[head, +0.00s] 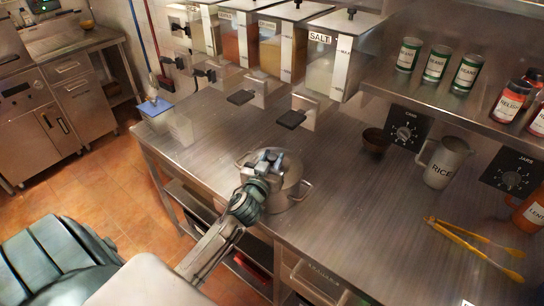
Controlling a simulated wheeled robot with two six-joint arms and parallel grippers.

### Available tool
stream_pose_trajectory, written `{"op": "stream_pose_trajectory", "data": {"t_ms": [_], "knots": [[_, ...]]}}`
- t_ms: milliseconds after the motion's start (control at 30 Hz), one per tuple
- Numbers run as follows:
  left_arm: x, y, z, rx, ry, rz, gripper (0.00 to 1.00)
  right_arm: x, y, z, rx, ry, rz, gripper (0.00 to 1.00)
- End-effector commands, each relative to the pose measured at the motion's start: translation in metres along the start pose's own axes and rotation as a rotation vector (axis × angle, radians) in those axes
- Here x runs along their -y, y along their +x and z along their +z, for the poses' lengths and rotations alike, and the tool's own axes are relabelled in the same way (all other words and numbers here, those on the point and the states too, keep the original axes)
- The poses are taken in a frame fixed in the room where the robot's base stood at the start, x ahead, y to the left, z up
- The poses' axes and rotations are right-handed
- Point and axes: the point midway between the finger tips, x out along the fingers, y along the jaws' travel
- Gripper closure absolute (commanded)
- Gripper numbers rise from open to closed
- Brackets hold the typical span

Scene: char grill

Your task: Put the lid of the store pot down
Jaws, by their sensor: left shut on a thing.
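A steel pot (290,197) with side handles stands near the front edge of the metal counter. My left gripper (268,158) is over the pot, reaching in from the front, and is shut. It appears to hold the knob of the pot's lid (290,171), a round steel disc at the pot's mouth. The gripper hides the knob and much of the lid. I cannot tell whether the lid rests on the rim or hangs just above it. My right gripper is not in view.
The counter (350,220) is clear right of the pot. Yellow tongs (470,240), a rice jug (442,163) and a small dark bowl (375,141) stand farther right. Dispensers, including a salt bin (325,50), hang behind. A shelf (450,98) with cans overhangs the back right.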

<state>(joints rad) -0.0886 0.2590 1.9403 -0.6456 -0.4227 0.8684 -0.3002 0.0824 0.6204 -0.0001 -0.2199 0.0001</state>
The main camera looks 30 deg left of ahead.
Motion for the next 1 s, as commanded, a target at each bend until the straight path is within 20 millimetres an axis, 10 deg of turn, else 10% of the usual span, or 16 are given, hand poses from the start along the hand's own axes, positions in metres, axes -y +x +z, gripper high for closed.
{"op": "stream_pose_trajectory", "data": {"t_ms": [300,333,433,1000], "knots": [[0.0,0.0,0.004,-0.001,0.0,0.0,0.97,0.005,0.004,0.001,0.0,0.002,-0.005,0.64],[0.0,0.0,0.003,0.0,0.0,0.0,0.67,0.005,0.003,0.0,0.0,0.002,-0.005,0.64],[0.0,0.0,0.003,0.0,0.0,0.0,0.49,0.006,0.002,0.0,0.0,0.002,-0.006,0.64],[0.0,-0.03,0.012,0.0,-0.001,0.0,0.49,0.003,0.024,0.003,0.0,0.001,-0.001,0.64]]}}
